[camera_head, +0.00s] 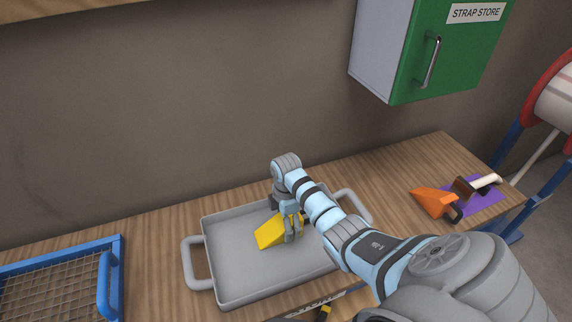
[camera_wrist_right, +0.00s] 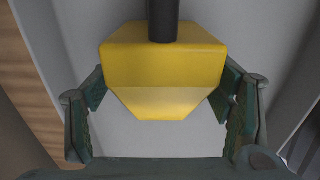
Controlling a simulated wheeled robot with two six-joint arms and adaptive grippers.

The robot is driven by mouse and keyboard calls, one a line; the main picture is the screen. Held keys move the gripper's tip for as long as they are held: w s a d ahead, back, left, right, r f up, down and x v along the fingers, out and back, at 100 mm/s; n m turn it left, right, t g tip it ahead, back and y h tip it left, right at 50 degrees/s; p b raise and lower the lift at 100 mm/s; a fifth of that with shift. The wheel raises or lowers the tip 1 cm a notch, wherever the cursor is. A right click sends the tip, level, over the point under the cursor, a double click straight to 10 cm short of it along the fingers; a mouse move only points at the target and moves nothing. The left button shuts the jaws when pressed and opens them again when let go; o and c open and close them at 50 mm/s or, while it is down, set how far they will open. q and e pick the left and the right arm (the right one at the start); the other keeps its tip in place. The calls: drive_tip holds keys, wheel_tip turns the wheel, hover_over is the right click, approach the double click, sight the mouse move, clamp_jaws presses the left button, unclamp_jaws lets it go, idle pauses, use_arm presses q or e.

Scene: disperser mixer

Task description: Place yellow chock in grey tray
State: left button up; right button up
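The yellow chock (camera_head: 271,233) is over the floor of the grey tray (camera_head: 226,289), inside its rim. Whether it touches the tray floor I cannot tell. My right gripper (camera_head: 291,227) reaches in from the right and points down at the chock. In the right wrist view the yellow chock (camera_wrist_right: 163,68) fills the gap between the finger pads of the right gripper (camera_wrist_right: 163,92), one against each side, and a dark bar stands at its top. The grey tray (camera_wrist_right: 160,140) shows behind it. My left gripper is out of view.
A blue-framed mesh basket (camera_head: 112,270) stands at the left. A green cabinet (camera_head: 452,50) hangs above. Bare wood bench (camera_head: 395,170) lies between tray and mat.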

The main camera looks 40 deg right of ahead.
drive_tip(key=shift+s+r, duration=0.1)
drive_tip(key=shift+r, duration=0.05)
wheel_tip(320, 180, up, 12)
drive_tip(key=p, duration=0.2)
drive_tip(key=shift+a, duration=0.1)
idle(0.5)
